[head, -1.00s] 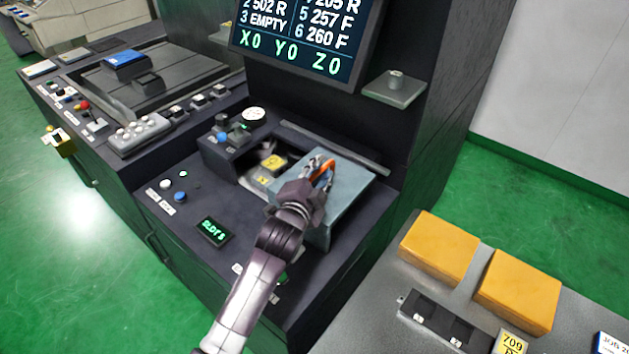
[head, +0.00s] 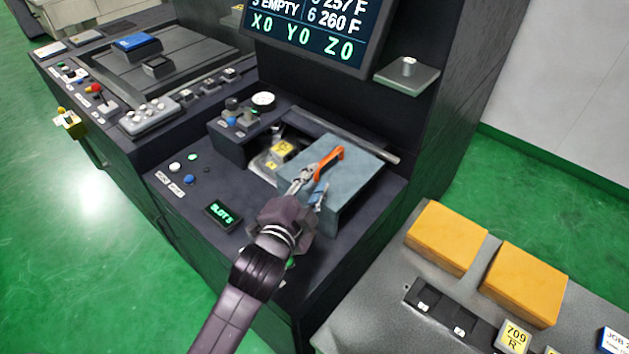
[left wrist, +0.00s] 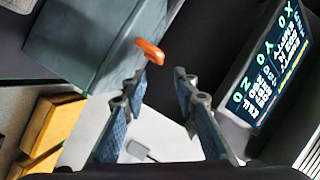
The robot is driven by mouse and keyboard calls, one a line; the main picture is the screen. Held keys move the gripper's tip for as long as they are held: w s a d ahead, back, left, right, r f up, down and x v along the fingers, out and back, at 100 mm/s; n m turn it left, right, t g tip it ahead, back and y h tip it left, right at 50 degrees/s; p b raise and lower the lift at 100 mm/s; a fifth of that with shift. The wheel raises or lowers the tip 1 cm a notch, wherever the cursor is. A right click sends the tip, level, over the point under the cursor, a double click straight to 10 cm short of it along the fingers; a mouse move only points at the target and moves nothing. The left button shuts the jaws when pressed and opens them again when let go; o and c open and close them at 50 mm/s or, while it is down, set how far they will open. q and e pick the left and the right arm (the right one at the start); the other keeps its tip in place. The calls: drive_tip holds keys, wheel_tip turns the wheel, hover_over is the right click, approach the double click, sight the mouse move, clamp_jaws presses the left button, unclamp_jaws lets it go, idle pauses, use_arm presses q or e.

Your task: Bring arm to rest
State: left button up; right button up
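My left gripper (head: 310,190) is over the control desk, at the near side of a blue-grey box-like cover (head: 352,168). An orange handle (head: 325,165) stands on the cover's top. In the left wrist view my left gripper (left wrist: 160,80) is open, its two blue-padded fingers apart with nothing between them. The orange handle (left wrist: 150,51) shows just beyond the fingertips, apart from them as far as I can tell. The cover (left wrist: 95,40) fills the upper left there. My right gripper is in neither view.
Left of the cover is an open recess with yellow-labelled items (head: 282,148). A screen (head: 310,30) and a small shelf (head: 407,77) are behind. At the right, a grey table (head: 385,300) bears orange blocks (head: 447,238) and a black rack (head: 440,306). Green floor is at the left.

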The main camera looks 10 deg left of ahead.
use_arm(q)
drive_tip(key=shift+f, duration=0.1)
drive_tip(key=s+a+f+n+g+y, duration=0.1)
drive_tip(key=s+a+f+n+g, duration=0.1)
drive_tip(key=s+a+f, duration=0.1)
drive_tip(key=s+a+f+n+g, duration=0.2)
drive_tip(key=s+a+f+n, duration=0.1)
drive_tip(key=s+f, duration=0.2)
drive_tip(key=s+a+f+n+g+y, duration=0.1)
drive_tip(key=s+a+f+n+g, duration=0.1)
drive_tip(key=s+a+f, duration=0.1)
drive_tip(key=shift+s+a+f+y, duration=0.15)
drive_tip(key=shift+s+f, duration=0.15)
drive_tip(key=shift+s, duration=0.2)
drive_tip(key=shift+s+f+y, duration=0.15)
drive_tip(key=shift+s+f, duration=0.15)
drive_tip(key=shift+s, duration=0.15)
drive_tip(key=s+a+f+n+g, duration=0.3)
drive_tip(key=s, duration=0.5)
drive_tip(key=s+a+f+n+g, duration=0.2)
drive_tip(key=s+f+n+g, duration=0.1)
drive_tip(key=s, duration=0.5)
wheel_tip(320, 180, down, 27)
drive_tip(key=s+g+b, duration=0.1)
drive_tip(key=s+b, duration=0.1)
drive_tip(key=s+a+f+m+g+y+b, duration=0.1)
drive_tip(key=s+a+f, duration=0.2)
drive_tip(key=s+f, duration=1.4)
drive_tip(key=shift+s+f, duration=0.15)
drive_tip(key=shift+f, duration=0.05)
